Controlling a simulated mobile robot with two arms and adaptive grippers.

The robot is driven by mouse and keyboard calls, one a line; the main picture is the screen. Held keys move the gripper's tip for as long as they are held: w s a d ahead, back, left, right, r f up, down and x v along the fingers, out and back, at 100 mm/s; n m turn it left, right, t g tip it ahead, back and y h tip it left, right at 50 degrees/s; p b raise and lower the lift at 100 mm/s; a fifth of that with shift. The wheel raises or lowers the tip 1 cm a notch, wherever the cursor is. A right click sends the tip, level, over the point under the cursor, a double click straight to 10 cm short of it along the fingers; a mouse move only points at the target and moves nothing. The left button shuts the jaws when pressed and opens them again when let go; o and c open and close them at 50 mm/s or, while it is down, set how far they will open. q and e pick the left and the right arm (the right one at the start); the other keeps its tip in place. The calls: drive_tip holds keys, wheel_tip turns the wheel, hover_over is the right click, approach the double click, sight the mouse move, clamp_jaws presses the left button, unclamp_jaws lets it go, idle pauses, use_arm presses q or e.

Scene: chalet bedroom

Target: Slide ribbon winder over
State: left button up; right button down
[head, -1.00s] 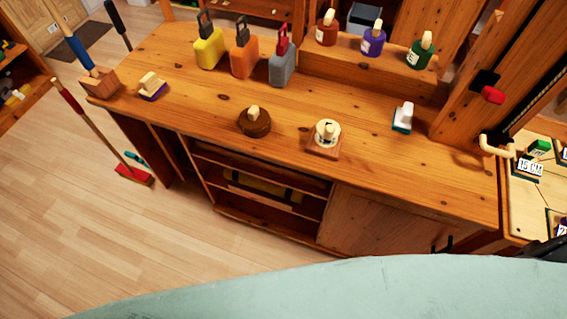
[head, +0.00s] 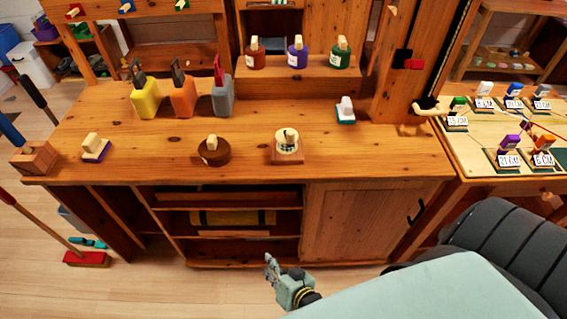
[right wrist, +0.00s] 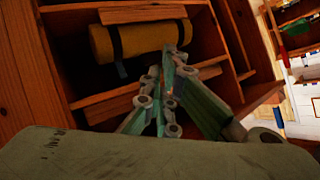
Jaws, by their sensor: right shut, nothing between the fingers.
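What looks like the ribbon winder, a cream spool with a knob on a square wooden base (head: 288,157), stands upright on the wooden workbench (head: 390,159) near its front edge. A round dark brown block with a pale knob (head: 213,153) stands to its left, apart from it. My right gripper (head: 270,266) is shut and empty. It is in front of the bench and below its top, apart from the winder. In the right wrist view, the shut fingers (right wrist: 170,62) point toward the open shelves. The winder is not in that view. My left gripper is not in view.
Yellow (head: 146,100), orange (head: 184,97) and grey (head: 222,96) holders stand behind. A white-and-teal piece (head: 345,111) is at right, a purple-based block (head: 96,149) at left. A yellow roll (right wrist: 140,39) lies on the shelf below. Bench top right of the winder is clear.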

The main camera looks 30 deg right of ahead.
sight(286, 150)
drive_tip(key=w+d+r+m+t+h+b, duration=0.1)
drive_tip(key=w+r+m+t+h+b, duration=0.2)
drive_tip(key=r, duration=0.5)
drive_tip(key=w+d+r+m+t+h, duration=0.1)
drive_tip(key=w+d+r+m+t, duration=0.1)
drive_tip(key=w+r+m, duration=0.45)
drive_tip(key=s+d+r+m+g+h+b, duration=0.1)
drive_tip(key=s+d+r+m+h, duration=0.1)
drive_tip(key=d+r+m+h, duration=0.25)
drive_tip(key=s+d+r+m+g+h+b, duration=0.1)
drive_tip(key=s+d+r+m+h+b, duration=0.15)
drive_tip(key=r+m, duration=0.4)
drive_tip(key=shift+n, duration=0.25)
drive_tip(key=x, duration=0.4)
drive_tip(key=p+x, duration=0.1)
drive_tip(key=x, duration=0.3)
drive_tip(key=p+x, duration=0.1)
drive_tip(key=x, duration=0.4)
drive_tip(key=shift+w+a, duration=0.25)
drive_tip(key=x, duration=0.3)
drive_tip(key=shift+w+d+p, duration=0.15)
drive_tip(key=shift+p, duration=0.25)
